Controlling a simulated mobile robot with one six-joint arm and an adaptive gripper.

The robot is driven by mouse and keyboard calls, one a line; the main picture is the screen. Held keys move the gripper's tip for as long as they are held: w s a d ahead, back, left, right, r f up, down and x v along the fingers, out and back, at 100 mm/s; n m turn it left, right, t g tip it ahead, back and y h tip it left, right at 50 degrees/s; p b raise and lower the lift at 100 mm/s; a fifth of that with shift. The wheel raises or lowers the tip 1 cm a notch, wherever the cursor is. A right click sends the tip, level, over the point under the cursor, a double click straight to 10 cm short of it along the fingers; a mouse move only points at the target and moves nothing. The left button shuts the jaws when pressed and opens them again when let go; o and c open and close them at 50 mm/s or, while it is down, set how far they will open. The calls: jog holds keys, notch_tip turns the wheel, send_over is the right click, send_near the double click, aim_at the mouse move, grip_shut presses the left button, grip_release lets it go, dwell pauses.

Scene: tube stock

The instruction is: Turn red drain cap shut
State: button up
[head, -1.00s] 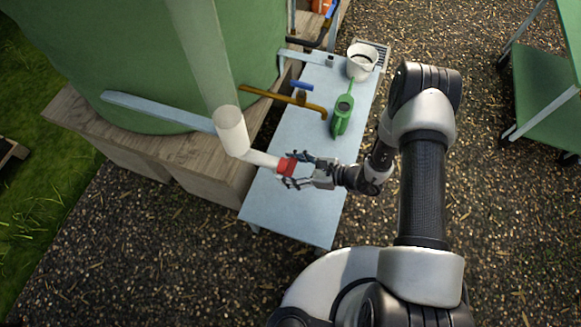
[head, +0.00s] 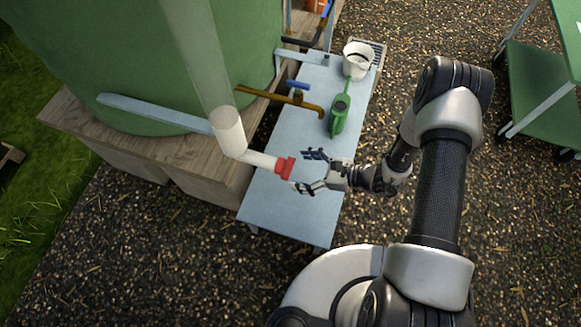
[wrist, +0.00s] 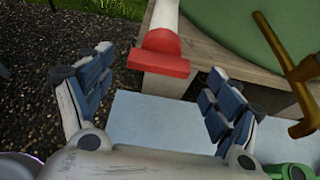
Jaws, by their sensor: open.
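The red drain cap (head: 285,168) sits on the end of a white elbow pipe (head: 262,160) that comes down beside the green tank. In the wrist view the red cap (wrist: 162,54) is ahead of the fingers, near the top middle, with its flat bar crosswise in the picture. My gripper (head: 310,171) is open and empty, just right of the cap in the head view and apart from it. In the wrist view its two fingers (wrist: 158,98) are spread wide, with nothing between them.
A pale blue bench (head: 308,218) lies beneath. A brass tap (head: 306,104) with a blue handle, a green watering can (head: 339,117) and a white bucket (head: 357,62) are farther back. The green tank (head: 120,60) and its wooden stand (head: 190,165) are at left. A green cart (head: 535,85) stands at right.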

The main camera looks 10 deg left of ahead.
jog(key=v, duration=0.7)
jog(key=shift+r, duration=0.15)
jog(key=s+d+r+n+g+h, duration=0.1)
jog(key=s+r+n+g+h, duration=0.15)
jog(key=r+n, duration=0.6)
jog(key=s+d+r+n+g+h, duration=0.1)
jog(key=s+d+r+n+h, duration=0.15)
jog(key=r, duration=1.05)
jog(key=s+d+r+n+t+h, duration=0.3)
jog(key=s+d+r+n+h, duration=0.1)
jog(key=r, duration=0.3)
jog(key=s+d+r+n+t+h, duration=0.4)
jog(key=s+d+r, duration=0.1)
jog(key=d+r, duration=0.1)
jog(key=shift+d+r+h, duration=0.3)
jog(key=shift+d+r, duration=0.05)
jog(key=shift+r, duration=0.55)
jog(key=shift+c, duration=0.4)
